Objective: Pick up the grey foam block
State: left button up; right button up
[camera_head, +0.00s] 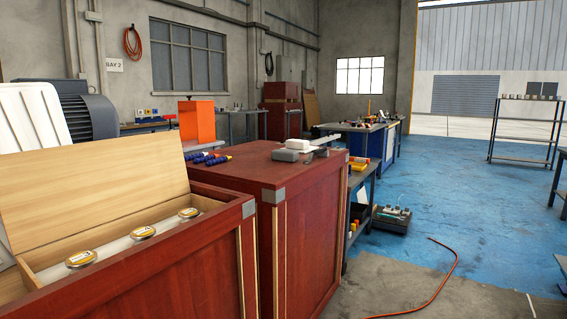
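A small grey block-like piece (285,155) lies on top of the closed red crate (235,166), near its back right part. It may be the grey foam block, but I cannot tell its material. A white piece (298,145) and a thin light strip lie right beside it, and I cannot tell whether they touch it. Neither of my grippers is in view.
An open crate (150,268) with gold-lidded tubes stands at front left. A cart (361,178) and a dark case (391,219) are right. An orange cable (440,284) crosses open floor.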

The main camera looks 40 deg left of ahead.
aim_at(282, 155)
jog(key=i+u, duration=0.25)
jog(key=i, duration=0.45)
jog(key=i+l+u, duration=0.2)
jog(key=i, duration=0.45)
jog(key=i+u, duration=0.2)
jog(key=u, duration=0.2)
jog(key=i+u, duration=0.25)
jog(key=u, duration=0.15)
jog(key=i+u, duration=0.2)
jog(key=u, duration=0.15)
